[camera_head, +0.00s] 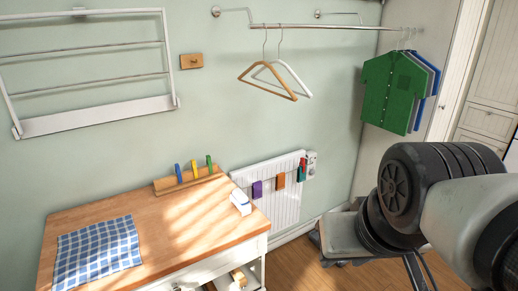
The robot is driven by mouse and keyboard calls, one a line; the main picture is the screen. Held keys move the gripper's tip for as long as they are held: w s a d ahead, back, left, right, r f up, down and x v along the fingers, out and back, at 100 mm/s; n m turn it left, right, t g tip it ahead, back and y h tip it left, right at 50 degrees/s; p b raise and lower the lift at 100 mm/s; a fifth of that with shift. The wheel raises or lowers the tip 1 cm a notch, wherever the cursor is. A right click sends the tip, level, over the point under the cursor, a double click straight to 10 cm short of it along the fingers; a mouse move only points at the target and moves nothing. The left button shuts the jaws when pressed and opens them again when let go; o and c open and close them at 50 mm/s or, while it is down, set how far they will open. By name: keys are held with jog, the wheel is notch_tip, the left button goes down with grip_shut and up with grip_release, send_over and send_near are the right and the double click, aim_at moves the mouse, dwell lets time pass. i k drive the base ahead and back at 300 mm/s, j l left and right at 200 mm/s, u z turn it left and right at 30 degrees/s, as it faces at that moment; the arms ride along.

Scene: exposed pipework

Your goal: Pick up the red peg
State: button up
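A small red peg (303,163) shows at the upper right of the white radiator (284,207), with a dark green piece right at it. An orange peg (280,181) and a purple peg (257,189) sit further left on the same radiator. A wooden block (166,187) at the back of the table carries upright blue (178,173), yellow (195,169) and green (210,162) pieces. My gripper is not in view; only dark and grey links of my arm show at the right.
The wooden table (190,228) holds a blue checked cloth (98,251) and a small white item (241,202). Above hang a wall rack (95,118), a rail (330,26) with hangers (268,79) and a green shirt (390,93). Some floor (296,262) is free below the radiator.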

aim_at(302, 162)
jog(key=i+l+z, duration=0.2)
jog(key=i+l, duration=0.15)
jog(key=i, duration=0.5)
jog(key=i+l+z, duration=0.2)
jog(key=i, duration=0.65)
jog(key=i+l+z, duration=0.2)
jog(key=i, duration=0.65)
jog(key=j, duration=0.1)
